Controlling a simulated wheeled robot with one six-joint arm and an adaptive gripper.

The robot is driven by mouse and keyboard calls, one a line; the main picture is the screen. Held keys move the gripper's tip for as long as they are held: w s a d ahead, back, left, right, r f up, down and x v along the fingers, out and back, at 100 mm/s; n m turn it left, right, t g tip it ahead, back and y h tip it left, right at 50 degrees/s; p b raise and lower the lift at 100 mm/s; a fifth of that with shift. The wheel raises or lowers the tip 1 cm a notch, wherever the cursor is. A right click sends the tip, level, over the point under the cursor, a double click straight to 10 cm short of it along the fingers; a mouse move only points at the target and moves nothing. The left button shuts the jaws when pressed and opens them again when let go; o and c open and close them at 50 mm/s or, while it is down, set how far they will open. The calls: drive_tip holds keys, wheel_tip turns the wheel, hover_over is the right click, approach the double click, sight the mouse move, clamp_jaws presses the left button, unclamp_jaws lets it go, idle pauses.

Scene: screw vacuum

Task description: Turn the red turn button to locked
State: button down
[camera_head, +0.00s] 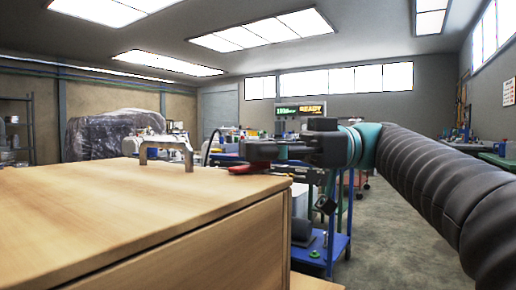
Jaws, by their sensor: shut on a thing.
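My gripper (258,155) is at the far right end of the wooden top, reached by the arm coming in from the right. A small red part (246,169), which looks like the red turn button, shows just under and beside the dark fingers. The gripper is shut on it, though the fingers hide much of the contact. Its turn position cannot be read from this view.
A wide wooden cabinet (110,205) fills the lower left. A metal bracket (165,148) stands on its top, left of my gripper. A blue stand (335,245) and open grey floor (400,230) lie to the right. A display (302,109) reading "READY" is behind.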

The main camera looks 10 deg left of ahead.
drive_tip(key=shift+w, duration=0.1)
drive_tip(key=c, duration=0.8)
unclamp_jaws()
drive_tip(key=shift+r, duration=4.95)
